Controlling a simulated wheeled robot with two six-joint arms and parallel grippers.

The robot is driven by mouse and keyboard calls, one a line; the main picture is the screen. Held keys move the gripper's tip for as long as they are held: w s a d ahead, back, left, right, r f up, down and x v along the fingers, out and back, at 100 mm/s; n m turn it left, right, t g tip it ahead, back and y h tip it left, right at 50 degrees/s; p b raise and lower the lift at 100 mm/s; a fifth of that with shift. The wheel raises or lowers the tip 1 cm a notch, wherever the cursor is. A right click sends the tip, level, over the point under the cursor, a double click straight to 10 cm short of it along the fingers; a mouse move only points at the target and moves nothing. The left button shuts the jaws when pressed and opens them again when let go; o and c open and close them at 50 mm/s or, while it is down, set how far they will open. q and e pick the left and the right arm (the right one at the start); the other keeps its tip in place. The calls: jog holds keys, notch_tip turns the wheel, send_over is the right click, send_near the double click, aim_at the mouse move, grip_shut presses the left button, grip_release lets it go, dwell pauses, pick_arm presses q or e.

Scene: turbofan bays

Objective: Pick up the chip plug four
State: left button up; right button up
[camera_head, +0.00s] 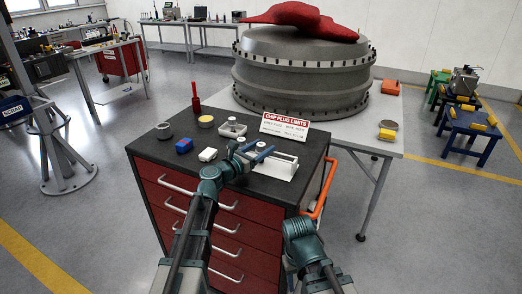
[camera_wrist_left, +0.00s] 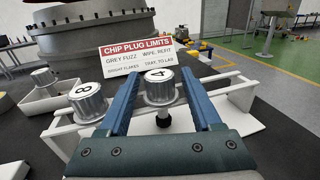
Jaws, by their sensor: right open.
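The chip plug four, a silver round cap marked 4 (camera_wrist_left: 160,88), stands upright over the white rack (camera_wrist_left: 232,122) in the left wrist view, with a dark stem below it. My left gripper (camera_wrist_left: 159,76) is open with one blue finger on each side of this plug; I cannot tell whether either finger touches it. In the head view my left gripper (camera_head: 262,154) is over the rack on the cart top. A plug marked 8 (camera_wrist_left: 88,102) stands to the left of the fingers. My right gripper (camera_head: 300,234) is low by the cart's right side, its fingers mostly hidden.
The sign "CHIP PLUG LIMITS" (camera_head: 285,128) stands behind the rack. A blue block (camera_head: 184,146), a white block (camera_head: 207,155), a grey ring (camera_head: 164,130), a yellow-topped tin (camera_head: 206,121) and a red bottle (camera_head: 196,103) are on the cart. The large engine casing (camera_head: 300,70) is behind.

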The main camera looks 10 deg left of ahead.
pick_arm(q)
grip_shut()
jog(key=shift+r, duration=0.1)
pick_arm(e)
jog(key=shift+r, duration=0.1)
